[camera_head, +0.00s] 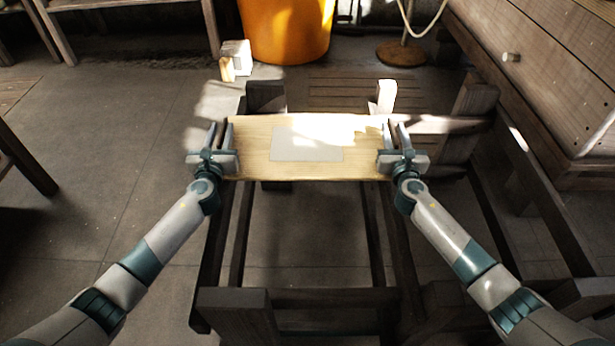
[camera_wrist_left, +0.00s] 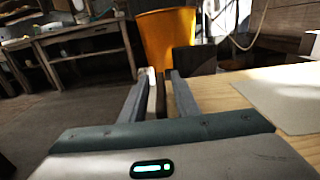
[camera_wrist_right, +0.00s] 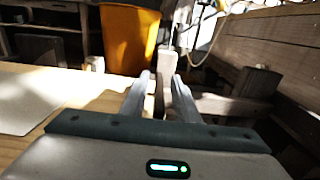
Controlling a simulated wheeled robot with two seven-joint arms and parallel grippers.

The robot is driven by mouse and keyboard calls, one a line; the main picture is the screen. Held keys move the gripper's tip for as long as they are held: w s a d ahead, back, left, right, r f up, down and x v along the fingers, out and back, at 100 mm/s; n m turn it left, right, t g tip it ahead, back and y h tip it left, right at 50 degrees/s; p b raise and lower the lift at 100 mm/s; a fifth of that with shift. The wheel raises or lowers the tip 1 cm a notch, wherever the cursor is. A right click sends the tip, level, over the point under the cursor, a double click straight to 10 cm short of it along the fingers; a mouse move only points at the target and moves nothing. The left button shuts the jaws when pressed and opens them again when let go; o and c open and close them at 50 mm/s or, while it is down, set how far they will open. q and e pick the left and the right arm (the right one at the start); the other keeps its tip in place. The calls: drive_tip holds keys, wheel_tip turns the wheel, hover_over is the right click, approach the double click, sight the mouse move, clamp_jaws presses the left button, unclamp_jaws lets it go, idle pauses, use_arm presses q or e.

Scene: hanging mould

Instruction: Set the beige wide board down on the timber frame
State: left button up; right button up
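The beige wide board (camera_head: 255,155) lies level across the upper part of the timber frame (camera_head: 235,305) in the head view, with a pale rectangular patch on top. I cannot tell whether it touches the frame. My left gripper (camera_head: 221,135) is at its left end, with a thin dark end strip between the fingers. My right gripper (camera_head: 396,135) is at its right end in the same way. The board also shows right in the left wrist view (camera_wrist_left: 245,105) and left in the right wrist view (camera_wrist_right: 75,90). Both grippers appear shut on the end strips.
An orange bin (camera_head: 285,30) stands behind the frame. A small pale block (camera_head: 236,52) is on the floor beside it. A wooden cabinet (camera_head: 545,70) is at the right, and a round stand (camera_head: 401,54) at the back. The floor (camera_head: 95,150) left of the frame is clear.

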use_arm(q)
drive_tip(key=shift+s, duration=0.1)
drive_tip(key=s, duration=1.1)
drive_tip(key=shift+s, duration=0.4)
use_arm(e)
drive_tip(key=shift+r, duration=0.1)
wheel_tip(320, 180, up, 10)
drive_tip(key=shift+f, duration=0.1)
idle(0.3)
idle(0.5)
